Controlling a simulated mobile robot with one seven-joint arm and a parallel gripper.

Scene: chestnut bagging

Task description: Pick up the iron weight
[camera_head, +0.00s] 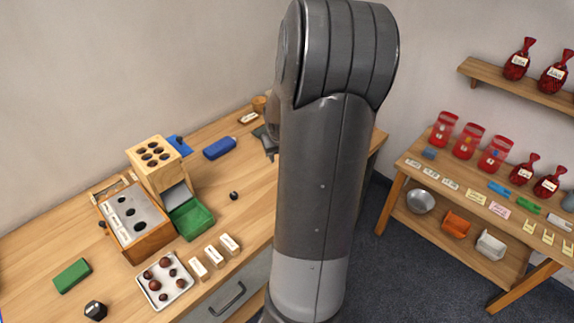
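A small black faceted block with a pale mark on top, which looks like the iron weight (95,310), stands on the wooden table near its front left, at the bottom of the picture. Nothing touches it. My grey arm fills the middle of the view. A dark grey part at its left edge, over the table's far right, appears to be my gripper (269,146). It is far from the black block. Most of it is hidden behind my arm, so its fingers cannot be made out.
A white tray (149,304) of chestnuts lies right of the block, and a green block (72,275) lies behind it. A wooden sorting box (149,248) and green bin (207,222) stand mid-table. A small dark ball (234,195) lies alone. Shelves stand right.

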